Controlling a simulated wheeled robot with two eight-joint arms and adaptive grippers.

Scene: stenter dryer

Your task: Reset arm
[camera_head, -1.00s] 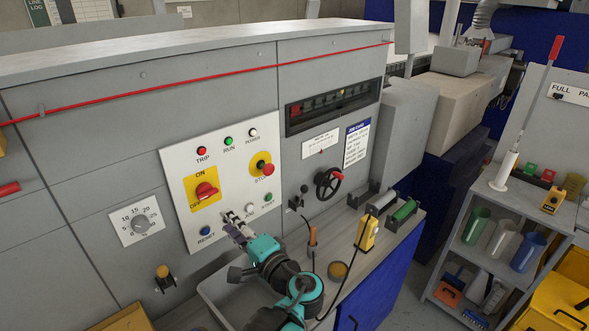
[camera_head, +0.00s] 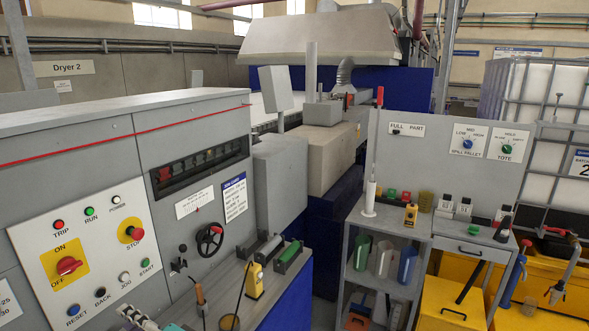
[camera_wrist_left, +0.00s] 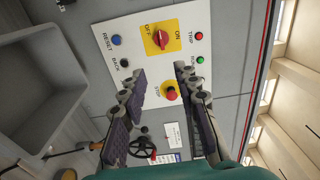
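My left gripper (camera_head: 136,318) shows only in part at the bottom left of the head view, in front of the white control panel (camera_head: 107,225). In the left wrist view my gripper (camera_wrist_left: 160,75) is open, its two dark-padded fingers apart with nothing between them. It faces the panel (camera_wrist_left: 130,45), apart from it as far as I can tell. The panel carries a red ON/OFF switch (camera_head: 69,265) on a yellow plate, a red STOP button (camera_head: 136,234), a blue RESET button (camera_head: 73,310) and several small buttons. My right gripper is not in view.
A grey bin (camera_wrist_left: 35,95) shows in the left wrist view. A black handwheel (camera_head: 209,240) and a yellow handheld device (camera_head: 254,280) stand to the right of the panel. A shelf unit (camera_head: 390,290) with jugs and yellow containers (camera_head: 450,305) lie farther right.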

